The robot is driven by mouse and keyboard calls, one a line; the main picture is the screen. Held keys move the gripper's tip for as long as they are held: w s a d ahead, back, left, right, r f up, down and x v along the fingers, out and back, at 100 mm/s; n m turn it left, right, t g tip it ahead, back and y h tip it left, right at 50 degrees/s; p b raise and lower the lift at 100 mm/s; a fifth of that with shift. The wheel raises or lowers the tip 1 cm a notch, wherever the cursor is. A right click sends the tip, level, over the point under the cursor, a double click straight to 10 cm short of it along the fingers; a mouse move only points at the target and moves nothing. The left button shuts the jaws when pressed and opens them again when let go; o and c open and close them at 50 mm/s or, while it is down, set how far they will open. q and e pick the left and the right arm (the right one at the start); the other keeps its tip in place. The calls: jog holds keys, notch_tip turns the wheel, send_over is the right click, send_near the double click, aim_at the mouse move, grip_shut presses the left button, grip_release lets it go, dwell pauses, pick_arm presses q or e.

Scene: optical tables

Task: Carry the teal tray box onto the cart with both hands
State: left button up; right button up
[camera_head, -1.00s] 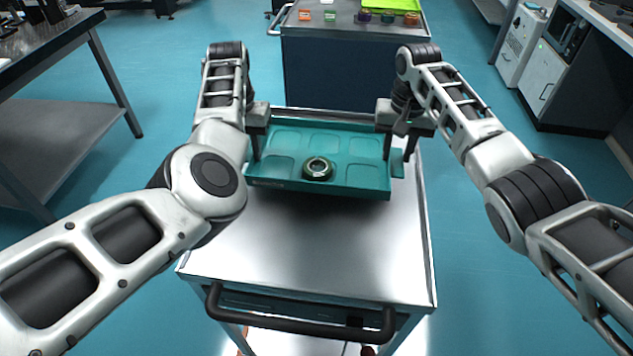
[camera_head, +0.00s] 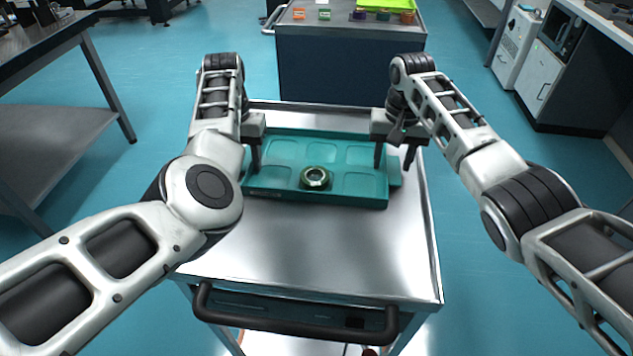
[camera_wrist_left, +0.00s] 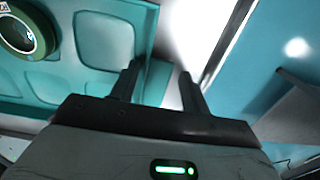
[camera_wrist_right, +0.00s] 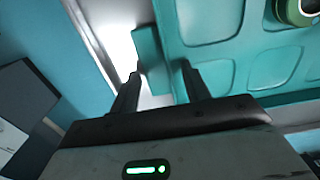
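The teal tray box (camera_head: 285,196) rests flat on top of the silver cart (camera_head: 310,250), towards its far end. A dark green ring-shaped object (camera_head: 316,178) sits in a near compartment of the tray; the other visible compartments look empty. My left gripper (camera_head: 254,160) is at the tray's left end. In the left wrist view its fingers (camera_wrist_left: 160,82) are apart, with nothing clamped between them. My right gripper (camera_head: 393,162) is over the tray's right end. In the right wrist view its fingers (camera_wrist_right: 158,84) are apart above the teal end tab (camera_wrist_right: 151,58).
A dark-sided table (camera_head: 345,70) behind the cart holds several small coloured items and a lime green tray (camera_head: 386,4). A grey bench (camera_head: 45,150) stands at left, white cabinets (camera_head: 540,75) at right. The cart's near top is clear, with a black handle (camera_head: 295,325) in front.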

pick_arm(q)
jog(key=shift+r, duration=0.15)
pick_arm(e)
jog(key=shift+r, duration=0.15)
jog(key=shift+r, duration=0.25)
pick_arm(q)
notch_tip(320, 180, up, 12)
pick_arm(e)
notch_tip(320, 180, up, 12)
jog(key=shift+f, duration=0.25)
dwell(0.6)
